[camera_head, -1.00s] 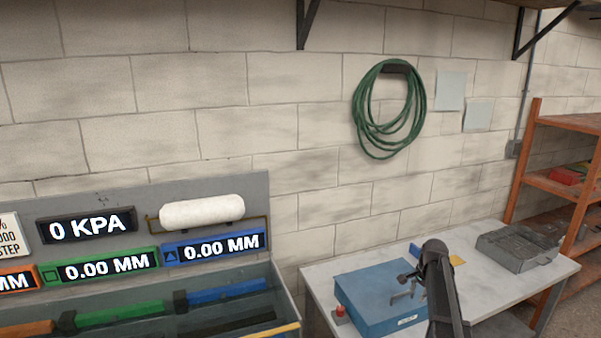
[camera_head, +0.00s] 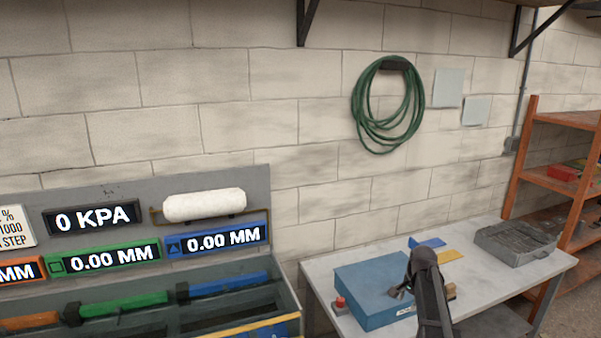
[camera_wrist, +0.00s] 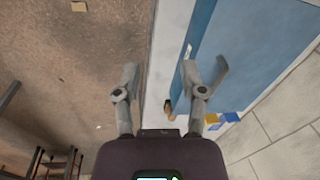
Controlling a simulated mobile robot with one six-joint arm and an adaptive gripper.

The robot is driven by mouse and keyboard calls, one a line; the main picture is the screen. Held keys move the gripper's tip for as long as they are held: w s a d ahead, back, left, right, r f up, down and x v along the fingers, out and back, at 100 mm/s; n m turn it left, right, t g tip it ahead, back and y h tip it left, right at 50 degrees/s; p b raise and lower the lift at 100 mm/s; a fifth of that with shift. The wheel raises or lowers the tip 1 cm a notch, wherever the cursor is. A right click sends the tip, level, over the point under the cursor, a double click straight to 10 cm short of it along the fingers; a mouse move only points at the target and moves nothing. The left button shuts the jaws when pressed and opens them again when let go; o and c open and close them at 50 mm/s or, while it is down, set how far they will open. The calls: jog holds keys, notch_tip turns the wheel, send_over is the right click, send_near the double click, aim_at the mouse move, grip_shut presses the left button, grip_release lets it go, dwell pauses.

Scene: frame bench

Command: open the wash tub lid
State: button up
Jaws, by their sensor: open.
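A blue, flat-topped box (camera_head: 365,285), which looks like the wash tub with its lid down, sits on the grey side table. A white label is on its front. In the wrist view its blue top (camera_wrist: 255,45) fills the upper right. My gripper (camera_head: 398,291) is over the right part of the box in the head view, and my arm hides the box's right side. In the wrist view my gripper (camera_wrist: 160,75) has its fingers spread with nothing between them. I cannot tell how high it is above the box.
A red knob (camera_head: 340,303) stands at the box's left front corner. Blue (camera_head: 428,243) and yellow (camera_head: 449,255) pieces lie behind it, and a grey tray (camera_head: 515,243) is at the table's right. A small tan object (camera_wrist: 168,108) is beside the box.

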jog(key=s+a+f+n+b, duration=0.4)
jog(key=s+a, duration=0.4)
jog(key=s, duration=0.2)
jog(key=s+a+f+n+g+b, duration=0.1)
jog(key=s+a+f+n+b, duration=0.2)
jog(key=s+a+n, duration=0.4)
jog(key=s+a+f, duration=0.1)
jog(key=s+a, duration=0.1)
jog(key=s, duration=0.2)
jog(key=shift+s+f+n+h+b, duration=0.3)
jog(key=shift+b, duration=0.1)
jog(key=shift+a, duration=0.1)
